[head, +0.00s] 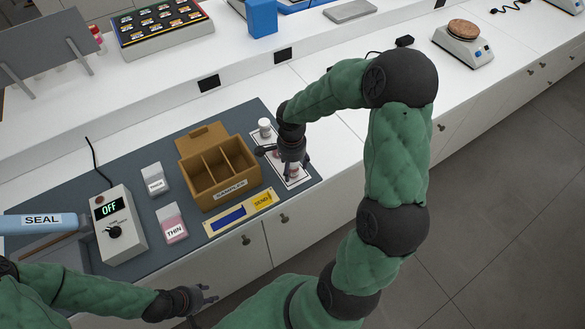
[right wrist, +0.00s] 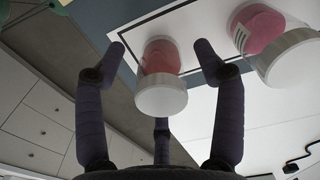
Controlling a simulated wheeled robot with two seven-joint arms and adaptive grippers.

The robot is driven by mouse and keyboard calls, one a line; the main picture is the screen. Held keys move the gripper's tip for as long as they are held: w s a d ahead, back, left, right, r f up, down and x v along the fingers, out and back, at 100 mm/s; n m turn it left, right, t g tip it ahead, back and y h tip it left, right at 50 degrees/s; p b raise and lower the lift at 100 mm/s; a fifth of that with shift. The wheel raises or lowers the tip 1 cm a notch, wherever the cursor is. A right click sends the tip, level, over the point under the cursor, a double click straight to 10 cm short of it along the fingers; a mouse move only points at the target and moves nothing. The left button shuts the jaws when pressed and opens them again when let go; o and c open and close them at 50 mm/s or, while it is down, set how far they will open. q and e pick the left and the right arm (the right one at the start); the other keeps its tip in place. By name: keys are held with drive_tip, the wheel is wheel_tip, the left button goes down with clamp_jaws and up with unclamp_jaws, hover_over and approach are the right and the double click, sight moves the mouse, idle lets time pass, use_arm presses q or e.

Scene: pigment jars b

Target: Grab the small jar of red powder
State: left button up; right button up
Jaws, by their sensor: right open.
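A small clear jar of red-pink powder with a white lid stands between the spread fingers of my right gripper in the right wrist view (right wrist: 160,62). My right gripper (head: 294,166) is open around it, pointing down, with no finger clearly touching it. In the head view the gripper mostly hides this jar (head: 293,173). A second jar with pinkish-red contents and a white lid (right wrist: 268,35) is beside it at the upper right of the wrist view. My left gripper (head: 203,298) is open and empty in front of the counter, away from the jars.
A white-topped jar (head: 265,125) stands at the back of the white mat (head: 300,183). Left of it is a brown SAMPLES box (head: 237,183) with compartments. THIN (head: 173,230) and THICK (head: 155,184) containers and an OFF box (head: 127,244) stand further left.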

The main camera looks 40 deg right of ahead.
drive_tip(key=c, duration=1.2)
drive_tip(key=shift+c, duration=0.2)
